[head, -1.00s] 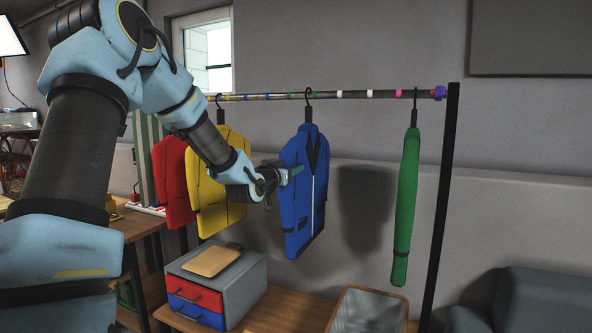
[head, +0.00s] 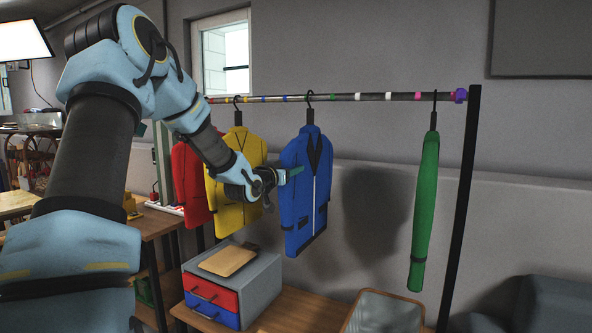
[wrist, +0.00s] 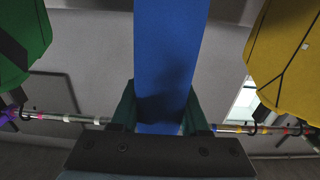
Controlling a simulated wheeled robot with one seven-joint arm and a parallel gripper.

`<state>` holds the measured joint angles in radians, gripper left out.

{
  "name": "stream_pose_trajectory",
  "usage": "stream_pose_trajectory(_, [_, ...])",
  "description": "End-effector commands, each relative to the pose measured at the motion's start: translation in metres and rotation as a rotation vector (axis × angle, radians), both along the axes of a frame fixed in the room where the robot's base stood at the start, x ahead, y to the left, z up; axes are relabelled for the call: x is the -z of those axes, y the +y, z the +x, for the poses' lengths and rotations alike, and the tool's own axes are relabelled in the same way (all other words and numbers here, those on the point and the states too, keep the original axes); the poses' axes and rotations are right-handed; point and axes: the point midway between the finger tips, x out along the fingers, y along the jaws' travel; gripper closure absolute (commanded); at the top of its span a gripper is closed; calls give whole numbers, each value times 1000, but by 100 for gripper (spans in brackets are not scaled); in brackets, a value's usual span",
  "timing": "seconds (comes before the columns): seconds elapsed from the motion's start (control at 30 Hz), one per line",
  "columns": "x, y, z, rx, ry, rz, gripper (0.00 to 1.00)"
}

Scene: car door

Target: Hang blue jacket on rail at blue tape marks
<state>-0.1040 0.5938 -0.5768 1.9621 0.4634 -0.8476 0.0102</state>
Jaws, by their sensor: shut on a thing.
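The blue jacket (head: 305,190) hangs upright from its dark hook, which is at the rail (head: 372,97); I cannot tell whether the hook bears on it. My gripper (head: 292,173) is shut on the jacket's left side. In the wrist view the blue jacket (wrist: 168,50) fills the space between the fingers of my gripper (wrist: 160,115). A small blue tape mark (head: 264,99) shows on the rail left of the blue jacket's hook, between that hook and the yellow jacket's hook. A green mark (head: 333,97) is just right of the blue jacket's hook.
A yellow jacket (head: 236,180) and a red jacket (head: 190,180) hang on the left. A green garment (head: 424,210) hangs near the right post (head: 460,200). Below are a drawer box (head: 240,285) and a grey bin (head: 385,312). The rail between blue and green garments is free.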

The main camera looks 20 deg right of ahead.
Motion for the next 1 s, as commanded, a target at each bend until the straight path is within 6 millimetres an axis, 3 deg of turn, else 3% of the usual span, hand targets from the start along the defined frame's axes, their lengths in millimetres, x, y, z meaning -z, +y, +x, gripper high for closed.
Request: stream_pose_trajectory(1.0, [-3,41,39,-1,-4,-1,100])
